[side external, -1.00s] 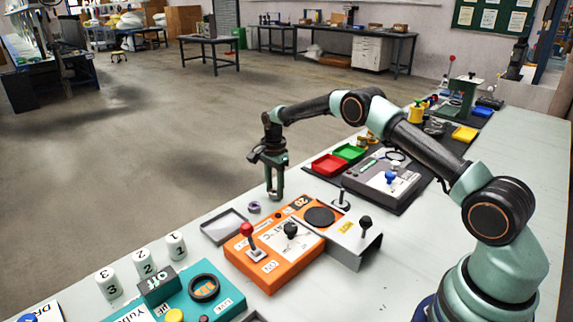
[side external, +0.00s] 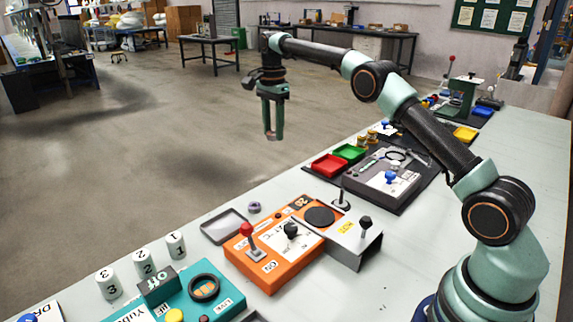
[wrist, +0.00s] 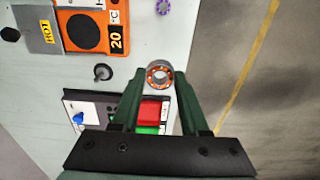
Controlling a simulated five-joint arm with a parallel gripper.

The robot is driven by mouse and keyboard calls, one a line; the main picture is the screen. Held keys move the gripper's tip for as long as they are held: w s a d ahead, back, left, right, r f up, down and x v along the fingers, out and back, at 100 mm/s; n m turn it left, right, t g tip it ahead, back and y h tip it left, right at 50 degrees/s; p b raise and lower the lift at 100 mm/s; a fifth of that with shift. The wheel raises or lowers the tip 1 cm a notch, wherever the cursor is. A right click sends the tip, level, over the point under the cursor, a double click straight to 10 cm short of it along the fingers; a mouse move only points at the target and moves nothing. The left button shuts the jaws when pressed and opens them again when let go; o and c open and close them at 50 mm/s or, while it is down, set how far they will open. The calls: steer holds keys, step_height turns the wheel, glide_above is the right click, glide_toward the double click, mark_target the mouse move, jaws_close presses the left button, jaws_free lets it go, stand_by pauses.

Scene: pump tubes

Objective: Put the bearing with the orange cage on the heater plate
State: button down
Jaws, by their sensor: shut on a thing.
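My gripper (side external: 272,132) is raised well above the bench's far edge. In the wrist view, my gripper (wrist: 159,73) is shut on a bearing with an orange cage (wrist: 152,84), a grey ring held between the two fingertips. The heater plate is a round black disc (side external: 320,216) on the orange heater unit (side external: 270,270).
A purple-caged bearing (side external: 254,207) lies on the bench beside a shallow grey tray (side external: 222,227). A metal guard marked HOT (side external: 350,246) adjoins the heater. A post (side external: 342,198) stands by the disc. Red (side external: 328,166) and green (side external: 349,153) trays lie farther back.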

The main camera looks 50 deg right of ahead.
step_height(320, 180, up, 5)
glide_above(319, 216)
step_height(319, 216, down, 20)
steer(key=shift+d+r, duration=0.1)
stand_by(0.7)
steer(key=shift+c, duration=2.1)
jaws_free()
